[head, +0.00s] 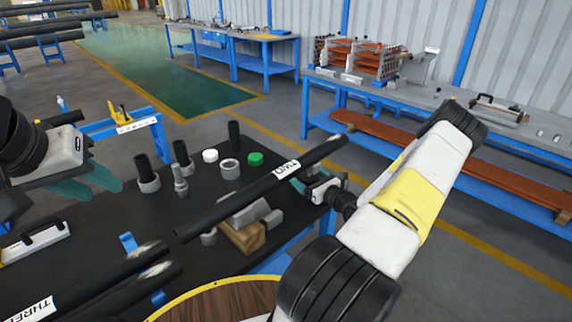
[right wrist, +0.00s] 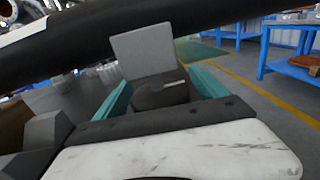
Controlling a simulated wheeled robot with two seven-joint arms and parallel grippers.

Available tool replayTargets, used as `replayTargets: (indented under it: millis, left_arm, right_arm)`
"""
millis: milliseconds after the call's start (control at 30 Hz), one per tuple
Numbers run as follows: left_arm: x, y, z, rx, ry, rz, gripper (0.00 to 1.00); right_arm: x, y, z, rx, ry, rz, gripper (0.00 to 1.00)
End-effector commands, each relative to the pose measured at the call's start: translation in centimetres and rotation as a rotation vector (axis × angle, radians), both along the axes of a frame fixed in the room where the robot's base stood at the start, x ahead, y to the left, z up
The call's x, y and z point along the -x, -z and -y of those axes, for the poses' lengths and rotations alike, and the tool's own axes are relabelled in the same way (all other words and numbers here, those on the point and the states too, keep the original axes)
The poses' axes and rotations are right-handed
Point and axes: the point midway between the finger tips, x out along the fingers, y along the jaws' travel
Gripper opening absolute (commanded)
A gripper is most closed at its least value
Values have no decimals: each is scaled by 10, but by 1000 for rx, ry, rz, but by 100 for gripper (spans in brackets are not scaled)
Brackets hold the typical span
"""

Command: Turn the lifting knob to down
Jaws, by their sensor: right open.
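I cannot identify the lifting knob for certain. In the right wrist view a grey square plate (right wrist: 143,50) stands on a dark block between the two teal fingers of my right gripper (right wrist: 157,76). The fingers are apart; I cannot tell whether they touch it. My left gripper (head: 92,186) is at the left above the black table, fingers apart and empty.
The black table (head: 105,220) holds several grey and black fittings (head: 148,178), a green cap (head: 255,158), a white cap (head: 210,155) and a pipe marked THREE (head: 90,290). A round wooden top (head: 225,300) is near. Blue workbenches (head: 345,93) stand behind.

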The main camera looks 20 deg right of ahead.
Motion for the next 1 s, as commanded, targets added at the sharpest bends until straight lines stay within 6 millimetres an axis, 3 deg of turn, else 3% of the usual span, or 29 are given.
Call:
replayTargets:
  millis: [200, 500, 533, 1000]
  left_arm:
    - [0, 0, 0, 0, 0, 0, 36]
    - [0, 0, 0, 0, 0, 0, 36]
    - [0, 0, 0, 0, 0, 0, 36]
    - [0, 0, 0, 0, 0, 0, 36]
  right_arm:
    - [0, 0, 0, 0, 0, 0, 82]
    - [0, 0, 0, 0, 1, -1, 23]
    - [0, 0, 0, 0, 1, -1, 21]
    - [1, 0, -2, 5, -132, 0, 21]
